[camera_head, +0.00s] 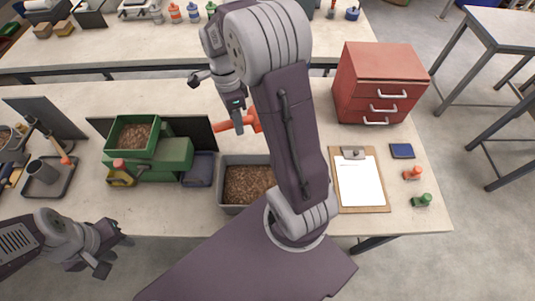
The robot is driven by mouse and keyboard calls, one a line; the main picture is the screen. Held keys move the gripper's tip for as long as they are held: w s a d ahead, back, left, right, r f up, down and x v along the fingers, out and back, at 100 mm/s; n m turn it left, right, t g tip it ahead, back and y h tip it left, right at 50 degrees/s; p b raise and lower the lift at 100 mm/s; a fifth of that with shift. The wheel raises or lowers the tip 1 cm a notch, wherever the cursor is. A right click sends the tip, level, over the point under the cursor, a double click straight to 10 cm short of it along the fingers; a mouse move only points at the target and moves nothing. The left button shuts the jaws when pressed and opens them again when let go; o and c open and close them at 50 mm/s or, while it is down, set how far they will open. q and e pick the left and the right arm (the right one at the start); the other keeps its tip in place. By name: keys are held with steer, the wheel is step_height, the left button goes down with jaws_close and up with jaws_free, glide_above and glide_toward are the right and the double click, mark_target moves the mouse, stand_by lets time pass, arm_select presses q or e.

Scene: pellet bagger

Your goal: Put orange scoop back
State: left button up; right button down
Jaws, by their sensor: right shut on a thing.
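The orange scoop (253,121) is in my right gripper (237,122), which is shut on it above the bench, just behind the grey bin of brown pellets (222,207). My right forearm passes in front of the scene and may hide part of the scoop. My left gripper (112,254) is open and empty in front of the bench's front edge, at the lower left.
The green bagger (175,154) with a pellet-filled hopper stands left of the bin. A dark tray (66,184) lies at the far left. A clipboard (377,199), a red drawer cabinet (378,65), and small orange and green items are at right.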

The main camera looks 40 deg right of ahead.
step_height(320, 180, down, 18)
steer(key=shift+d, duration=0.15)
stand_by(0.4)
steer(key=c, duration=1.2)
jaws_free()
steer(key=shift+f, duration=0.1)
step_height(320, 180, up, 12)
steer(key=w, duration=0.2)
steer(key=s+a+n+t, duration=0.1)
steer(key=s+a+n, duration=0.1)
steer(key=n, duration=0.5)
steer(key=s+a+r+n+t, duration=0.1)
steer(key=s+a+n, duration=0.2)
steer(key=s+n, duration=0.2)
steer(key=s+a+n+t, duration=0.1)
steer(key=s+a+n, duration=0.1)
steer(key=n, duration=0.7)
steer(key=shift+s+a+r, duration=0.15)
steer(key=shift+s+r, duration=0.1)
steer(key=shift+s, duration=0.45)
steer(key=shift+a, duration=0.1)
